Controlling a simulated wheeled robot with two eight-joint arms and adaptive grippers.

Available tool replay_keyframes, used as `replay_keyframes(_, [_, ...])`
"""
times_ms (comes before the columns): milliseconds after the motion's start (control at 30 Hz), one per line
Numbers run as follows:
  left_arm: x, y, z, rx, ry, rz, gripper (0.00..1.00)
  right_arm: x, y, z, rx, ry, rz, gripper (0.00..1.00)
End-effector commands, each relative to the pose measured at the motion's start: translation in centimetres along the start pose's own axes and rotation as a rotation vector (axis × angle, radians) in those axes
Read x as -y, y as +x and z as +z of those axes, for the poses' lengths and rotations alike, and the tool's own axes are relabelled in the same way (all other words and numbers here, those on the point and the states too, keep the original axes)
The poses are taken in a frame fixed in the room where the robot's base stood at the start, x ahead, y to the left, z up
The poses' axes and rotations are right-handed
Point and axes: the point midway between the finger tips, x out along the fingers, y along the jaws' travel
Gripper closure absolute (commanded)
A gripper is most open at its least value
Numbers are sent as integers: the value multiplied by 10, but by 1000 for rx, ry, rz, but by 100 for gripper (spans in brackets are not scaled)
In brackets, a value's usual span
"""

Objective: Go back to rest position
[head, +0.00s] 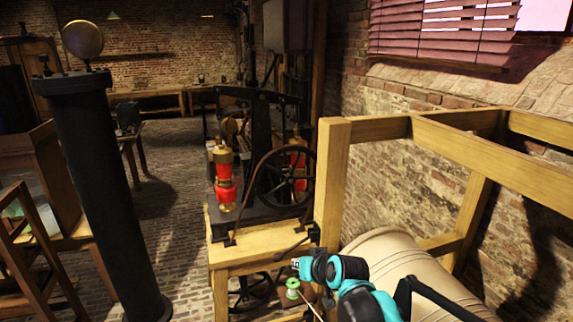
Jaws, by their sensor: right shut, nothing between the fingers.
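My right arm, teal and black, comes in at the bottom right. Its gripper (297,263) shows small at the arm's left end, shut with nothing in it. It is in front of the wooden machine bench, close to a small green spool-like thing (292,284). The fingers are too small to make out well. My left gripper is not in view. I cannot make out any battery jars for certain.
A wooden frame (332,185) stands around a large beige rounded vessel (395,258) close to my right arm. A machine with a black flywheel (285,183) stands on a wooden bench (255,248). A tall dark column (108,190) stands left. Brick floor (180,215) is clear between.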

Motion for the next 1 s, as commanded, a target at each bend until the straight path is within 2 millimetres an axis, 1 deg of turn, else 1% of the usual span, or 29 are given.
replay_keyframes(33, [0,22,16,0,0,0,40,-13,-6,36,20,3,25,100])
replay_keyframes(67, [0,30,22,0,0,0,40,-20,-13,54,34,5,40,100])
replay_keyframes(100, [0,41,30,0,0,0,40,-29,-22,78,53,9,63,100])
replay_keyframes(167, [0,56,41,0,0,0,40,-42,-35,117,83,14,98,100])
replay_keyframes(200, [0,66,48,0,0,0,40,-51,-43,143,103,19,122,100])
replay_keyframes(267, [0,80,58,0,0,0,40,-63,-53,182,131,27,158,100])
replay_keyframes(300, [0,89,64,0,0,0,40,-71,-59,208,150,32,182,100])
replay_keyframes(367, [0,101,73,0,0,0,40,-82,-67,245,176,41,216,100])
replay_keyframes(400, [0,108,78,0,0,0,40,-88,-71,267,191,46,238,100])
replay_keyframes(500, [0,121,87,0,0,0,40,-101,-79,312,223,59,281,100])
replay_keyframes(600, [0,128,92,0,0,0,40,-108,-83,340,243,66,309,100])
replay_keyframes(667, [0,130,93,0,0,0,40,-111,-85,348,250,69,319,100])
replay_keyframes(733, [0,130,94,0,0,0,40,-112,-87,352,254,71,325,100])
replay_keyframes(900, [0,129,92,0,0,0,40,-112,-88,351,255,71,326,100])
replay_keyframes(967, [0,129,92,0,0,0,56,-112,-88,351,254,71,326,100])
replay_keyframes(1000, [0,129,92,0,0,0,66,-112,-88,351,254,71,325,100])
